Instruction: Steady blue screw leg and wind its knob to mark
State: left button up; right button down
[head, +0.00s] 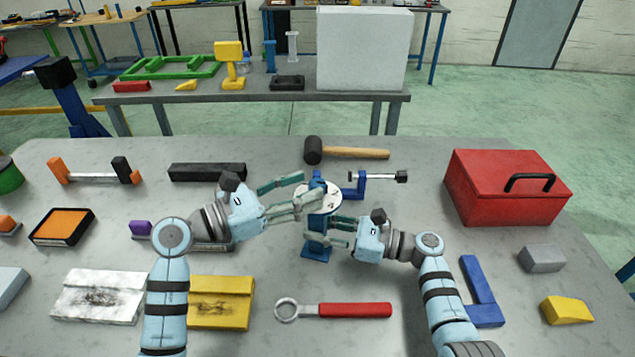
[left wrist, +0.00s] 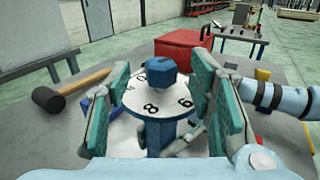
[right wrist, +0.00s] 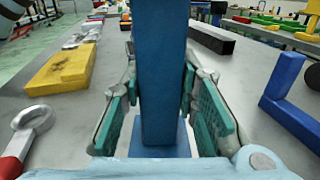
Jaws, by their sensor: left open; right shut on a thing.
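The blue screw leg (head: 316,254) stands upright on its square foot near the middle of the table. A white numbered dial (left wrist: 175,100) sits at its top, with the blue knob (left wrist: 160,76) above it. My left gripper (head: 309,191) is open at the top of the leg, its fingers on either side of the knob with gaps showing in the left wrist view. My right gripper (head: 322,232) is shut on the leg's column (right wrist: 160,75) below the dial, one pad on each side. The left fingers partly hide the dial in the head view.
A red-handled ring wrench (head: 350,310) lies in front. A red toolbox (head: 505,187) stands at right, a black bar (head: 207,171) at back left, a blue angle piece (head: 480,290) at front right.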

aim_at(317, 183)
pick_arm(q)
jog(key=x, duration=0.3)
jog(key=shift+w+d, duration=0.15)
jog(key=shift+d, duration=0.25)
jog(key=shift+c, duration=0.5)
grip_shut()
jog(key=shift+m+g+h, duration=0.3)
jog(key=shift+m+g, duration=0.1)
jog(key=shift+g, duration=0.2)
jog(key=shift+m+g+h, duration=0.45)
jog(key=shift+m+g, duration=0.8)
jog(key=shift+g, duration=0.6)
jog(key=shift+m+g+h, duration=0.45)
jog(key=shift+m+g, duration=0.8)
jog(key=shift+g, duration=0.6)
pick_arm(e)
jog(key=shift+s, duration=0.1)
pick_arm(q)
jog(key=shift+g, duration=0.4)
jog(key=shift+f, duration=0.1)
